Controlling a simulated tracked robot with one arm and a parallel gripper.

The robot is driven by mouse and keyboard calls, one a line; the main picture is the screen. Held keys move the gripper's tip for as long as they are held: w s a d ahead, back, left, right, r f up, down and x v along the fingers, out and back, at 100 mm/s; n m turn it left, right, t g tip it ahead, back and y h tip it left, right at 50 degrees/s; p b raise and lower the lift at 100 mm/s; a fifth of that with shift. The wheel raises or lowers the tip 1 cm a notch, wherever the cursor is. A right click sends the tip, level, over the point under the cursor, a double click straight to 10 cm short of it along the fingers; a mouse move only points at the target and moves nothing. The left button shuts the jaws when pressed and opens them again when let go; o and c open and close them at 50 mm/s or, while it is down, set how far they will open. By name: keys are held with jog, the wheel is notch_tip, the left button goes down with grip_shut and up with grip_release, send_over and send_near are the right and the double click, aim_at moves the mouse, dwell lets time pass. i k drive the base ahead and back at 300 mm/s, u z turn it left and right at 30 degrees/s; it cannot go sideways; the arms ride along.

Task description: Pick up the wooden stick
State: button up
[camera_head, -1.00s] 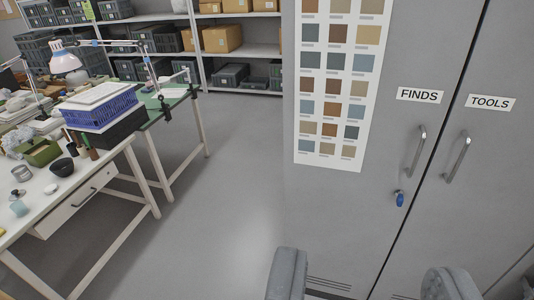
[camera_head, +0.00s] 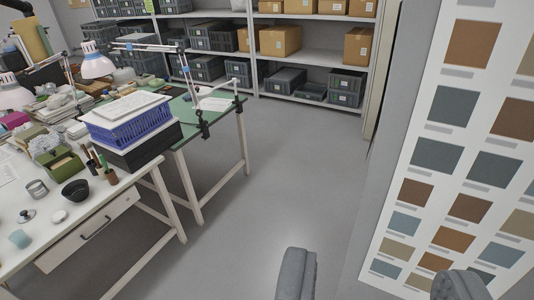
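I cannot make out a wooden stick for certain in this view. Some thin upright items (camera_head: 103,163), one with a brown lower part, stand on the white table beside the green box; they are too small to identify. My gripper (camera_head: 378,284) shows at the bottom edge with its two grey fingers wide apart. Nothing is between the fingers but floor and the lower edge of the cabinet side. The gripper is far from the tables.
A white table (camera_head: 125,183) at left holds a blue crate (camera_head: 130,127), a green box (camera_head: 60,165) and a black bowl (camera_head: 75,190). A green-topped table (camera_head: 190,118) adjoins it. A cabinet with a colour chart (camera_head: 470,150) is close at right. Shelves (camera_head: 300,55) stand behind. The middle floor is clear.

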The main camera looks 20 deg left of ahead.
aim_at(95, 157)
jog(key=u, duration=0.35)
jog(key=i, duration=1.4)
jog(key=u, duration=1.05)
jog(key=i, duration=1.4)
jog(key=u, duration=0.6)
jog(key=k, duration=0.2)
jog(key=u, duration=0.95)
